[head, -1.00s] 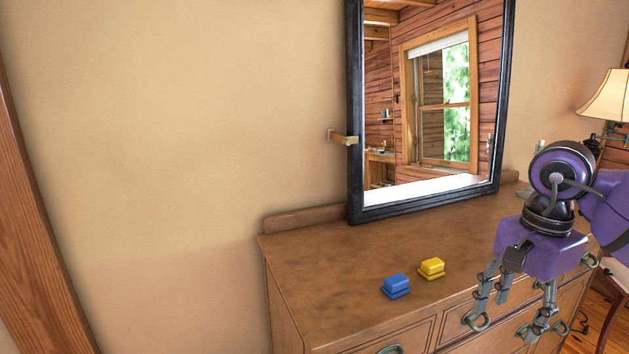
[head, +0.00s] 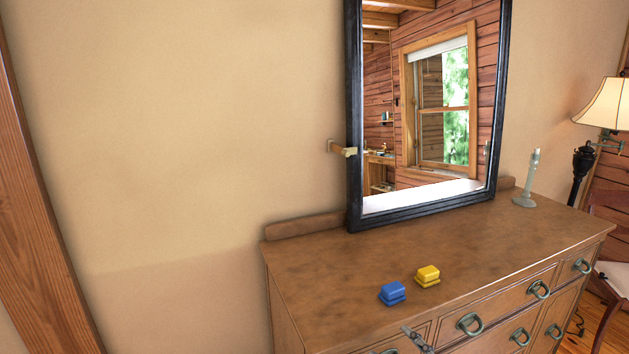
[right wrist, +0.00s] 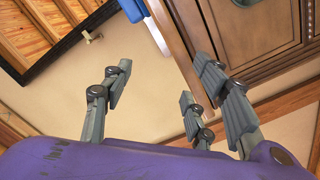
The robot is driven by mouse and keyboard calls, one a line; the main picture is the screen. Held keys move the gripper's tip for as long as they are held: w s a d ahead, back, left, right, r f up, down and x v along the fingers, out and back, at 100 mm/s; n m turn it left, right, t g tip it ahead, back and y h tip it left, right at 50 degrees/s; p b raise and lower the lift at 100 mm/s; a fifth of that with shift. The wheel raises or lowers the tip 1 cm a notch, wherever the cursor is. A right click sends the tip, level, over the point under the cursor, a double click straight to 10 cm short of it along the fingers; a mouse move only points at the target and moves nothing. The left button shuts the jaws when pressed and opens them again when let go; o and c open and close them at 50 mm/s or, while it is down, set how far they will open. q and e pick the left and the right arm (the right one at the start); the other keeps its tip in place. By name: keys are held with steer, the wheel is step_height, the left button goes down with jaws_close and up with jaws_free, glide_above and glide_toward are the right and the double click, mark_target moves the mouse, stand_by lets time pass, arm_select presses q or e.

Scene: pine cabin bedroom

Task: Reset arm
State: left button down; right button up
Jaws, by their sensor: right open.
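My right gripper (right wrist: 162,88) shows in the right wrist view with its grey fingers spread apart and nothing between them. In the head view only a small grey fingertip (head: 416,338) shows at the bottom edge, in front of the dresser's drawers. The rest of that arm is out of the head view. My left gripper is in neither view.
A brown dresser (head: 330,270) carries a blue block (head: 392,293), a yellow block (head: 427,276) and a candlestick (head: 529,180). A black-framed mirror (head: 354,120) stands at its back. A lamp (head: 607,103) is at right. The dresser top is mostly clear.

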steer(key=s+d+f+m+g+h, duration=0.2)
steer(key=s+f+m+h, duration=0.2)
steer(key=s+f+m, duration=0.5)
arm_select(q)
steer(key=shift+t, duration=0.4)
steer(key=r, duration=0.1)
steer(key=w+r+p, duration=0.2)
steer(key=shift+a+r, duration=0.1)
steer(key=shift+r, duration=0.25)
arm_select(e)
steer(key=s+f+m+g, duration=0.1)
steer(key=s+f+g, duration=0.1)
steer(key=s+f, duration=0.3)
steer(key=s+f+m+g+h, duration=0.1)
steer(key=s+f, duration=0.4)
steer(key=s, duration=0.6)
steer(key=s+f+m+g+h, duration=0.1)
steer(key=s+f+m+g, duration=0.1)
steer(key=s+f, duration=0.3)
steer(key=s, duration=0.3)
steer(key=shift+g, duration=0.3)
